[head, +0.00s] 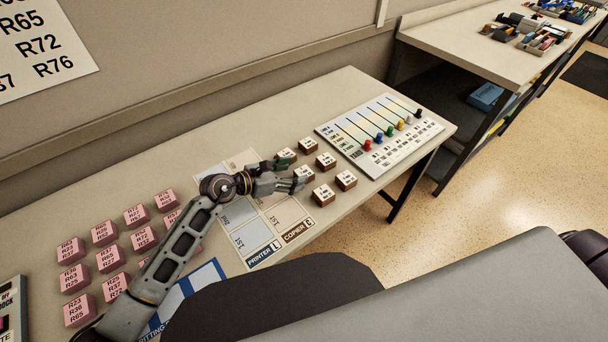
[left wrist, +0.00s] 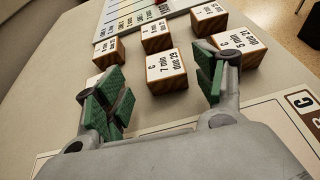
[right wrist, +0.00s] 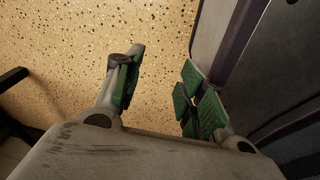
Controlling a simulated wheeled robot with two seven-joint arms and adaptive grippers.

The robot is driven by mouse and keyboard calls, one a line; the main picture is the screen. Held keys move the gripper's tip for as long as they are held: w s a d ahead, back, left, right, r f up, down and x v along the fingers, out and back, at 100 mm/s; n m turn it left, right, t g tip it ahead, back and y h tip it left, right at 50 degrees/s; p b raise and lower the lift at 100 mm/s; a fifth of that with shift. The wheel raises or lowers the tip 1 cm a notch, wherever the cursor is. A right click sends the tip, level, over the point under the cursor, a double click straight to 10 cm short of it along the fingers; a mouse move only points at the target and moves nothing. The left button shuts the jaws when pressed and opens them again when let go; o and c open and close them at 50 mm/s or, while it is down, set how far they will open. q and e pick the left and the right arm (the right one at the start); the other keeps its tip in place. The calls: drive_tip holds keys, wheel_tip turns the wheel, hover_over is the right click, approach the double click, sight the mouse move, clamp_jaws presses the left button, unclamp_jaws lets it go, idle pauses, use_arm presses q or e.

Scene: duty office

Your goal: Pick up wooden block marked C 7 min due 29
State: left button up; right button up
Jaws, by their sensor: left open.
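The wooden block marked C 7 min due 29 (left wrist: 167,72) stands on the desk, its white label up, ahead of my left gripper (left wrist: 155,95) and centred between its fingers in the left wrist view. That gripper is open and empty, with green pads apart. In the head view the block (head: 304,175) sits by the fingertips of my left gripper (head: 293,173), and its label is too small to read there. My right gripper (right wrist: 160,95) is open and empty above the speckled floor, out of the head view.
Similar wooden blocks stand close around it, including one marked 5 min due 21 (left wrist: 240,48) by the right finger. A white board with coloured pegs (head: 380,132) lies beyond. Pink blocks (head: 105,232) fill the desk's left. Printer and copier cards lie below the gripper.

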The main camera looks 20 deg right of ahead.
sight(306, 170)
use_arm(q)
drive_tip(key=shift+w+d+f, duration=0.1)
drive_tip(key=shift+d+f, duration=0.1)
drive_tip(key=shift+d, duration=0.9)
drive_tip(key=shift+x, duration=1.15)
drive_tip(key=shift+c, duration=0.4)
drive_tip(key=c, duration=1)
